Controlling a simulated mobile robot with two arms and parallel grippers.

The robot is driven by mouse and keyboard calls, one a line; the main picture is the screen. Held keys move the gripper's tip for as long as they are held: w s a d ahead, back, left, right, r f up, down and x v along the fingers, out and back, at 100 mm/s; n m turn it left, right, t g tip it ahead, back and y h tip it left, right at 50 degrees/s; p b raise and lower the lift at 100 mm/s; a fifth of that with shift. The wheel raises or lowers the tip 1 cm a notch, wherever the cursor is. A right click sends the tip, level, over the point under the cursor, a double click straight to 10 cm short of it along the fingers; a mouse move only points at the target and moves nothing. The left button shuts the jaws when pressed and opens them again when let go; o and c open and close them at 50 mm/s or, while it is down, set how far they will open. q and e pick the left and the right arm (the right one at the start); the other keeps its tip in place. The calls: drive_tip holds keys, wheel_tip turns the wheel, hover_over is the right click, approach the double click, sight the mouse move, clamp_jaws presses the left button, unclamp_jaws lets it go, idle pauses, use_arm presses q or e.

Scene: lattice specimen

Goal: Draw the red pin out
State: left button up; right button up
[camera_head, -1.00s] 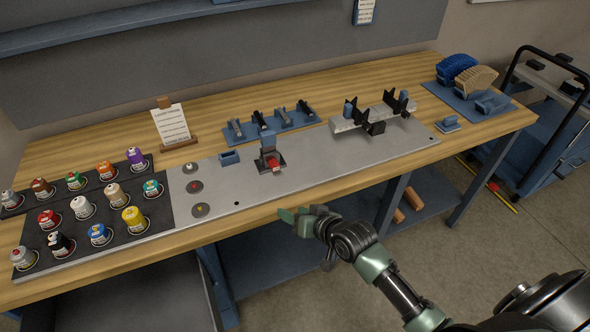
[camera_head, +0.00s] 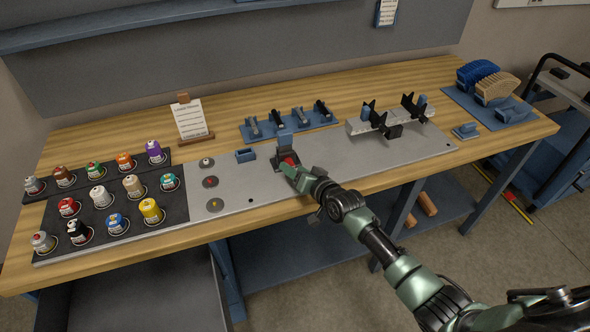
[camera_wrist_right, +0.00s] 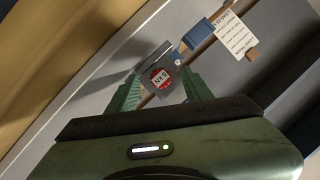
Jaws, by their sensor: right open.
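Contact cannot be told. My left gripper is not in view.
The grey plate (camera_head: 245,198) carries the fixture. Several capped bottles (camera_head: 98,196) stand on a black mat at left. A rail with black brackets (camera_head: 377,118) stands at right.

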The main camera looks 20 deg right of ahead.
drive_tip(key=shift+w, duration=0.1)
clamp_jaws()
idle(0.3)
